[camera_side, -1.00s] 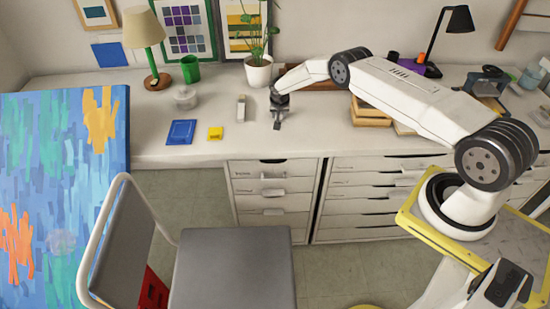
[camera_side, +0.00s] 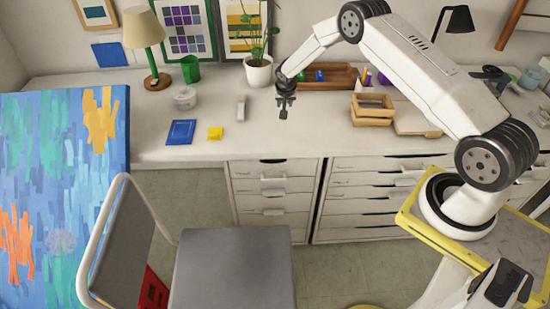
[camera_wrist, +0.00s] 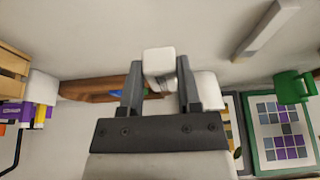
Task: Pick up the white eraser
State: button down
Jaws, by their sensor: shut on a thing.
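My gripper (camera_side: 285,115) is above the white table, in front of the potted plant. In the wrist view my gripper (camera_wrist: 160,75) has its two dark fingers on either side of a small white block, the white eraser (camera_wrist: 158,60). The jaws are shut on it, and its end sticks out past the fingertips. In the side view the eraser is too small to make out clearly at the fingertips. A dark shadow patch lies on the table below the gripper, apart from it.
A light grey bar (camera_side: 241,107) lies left of the gripper. A green cup (camera_side: 191,69), plant pot (camera_side: 258,73) and brown tray (camera_side: 345,76) stand behind. Wooden boxes (camera_side: 371,110) are right.

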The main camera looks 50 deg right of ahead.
jog(key=s+a+r, duration=0.3)
jog(key=s+r, duration=0.2)
jog(key=s, duration=0.5)
jog(key=shift+r, duration=0.35)
dwell(0.5)
jog(key=s+a+r+n+y, duration=0.1)
jog(key=s+a+r+n, duration=0.2)
jog(key=a, duration=0.3)
jog(key=s+a+r+n+t+y, duration=0.1)
jog(key=s+a+r+n, duration=0.2)
jog(key=a+r, duration=0.1)
jog(key=s+a+r+n+y, duration=0.1)
jog(key=s+a+r+n, duration=0.2)
jog(key=a, duration=0.4)
jog(key=shift+s+a+r, duration=0.15)
jog(key=shift+a+r, duration=0.15)
jog(key=shift+d, duration=0.1)
